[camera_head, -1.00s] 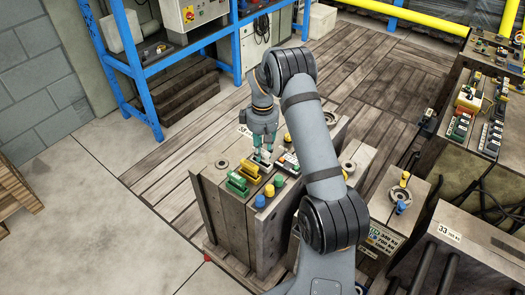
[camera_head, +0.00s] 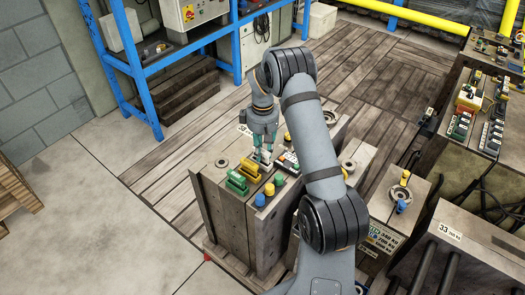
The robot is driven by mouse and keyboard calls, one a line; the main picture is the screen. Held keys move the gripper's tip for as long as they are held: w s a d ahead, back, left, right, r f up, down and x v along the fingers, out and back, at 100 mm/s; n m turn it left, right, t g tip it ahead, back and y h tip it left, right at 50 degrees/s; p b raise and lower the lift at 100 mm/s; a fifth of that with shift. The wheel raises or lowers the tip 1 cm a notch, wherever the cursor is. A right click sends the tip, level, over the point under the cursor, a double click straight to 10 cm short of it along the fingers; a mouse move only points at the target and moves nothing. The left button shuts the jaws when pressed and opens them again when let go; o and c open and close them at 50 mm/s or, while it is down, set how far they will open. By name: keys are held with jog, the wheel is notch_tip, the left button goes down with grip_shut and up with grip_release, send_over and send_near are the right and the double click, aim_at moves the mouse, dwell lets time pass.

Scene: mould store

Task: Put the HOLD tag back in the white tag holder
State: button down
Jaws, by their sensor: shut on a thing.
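A small whitish piece, apparently the white tag holder (camera_head: 261,160), shows right at the fingertips, behind the yellow holder. I cannot tell whether the held thing is in it or just above it.
A yellow holder (camera_head: 249,172) and a green holder (camera_head: 236,184) stand in front of the gripper. Blue (camera_head: 259,201) and yellow (camera_head: 269,189) knobs stand close by on the right. Dark labelled pieces (camera_head: 288,161) lie right of the fingers. A blue rack (camera_head: 143,90) stands behind.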

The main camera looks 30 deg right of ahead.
jog(key=shift+f, duration=0.2)
jog(key=c, duration=1.4)
grip_release()
jog(key=shift+r, duration=0.1)
notch_tip(320, 180, up, 12)
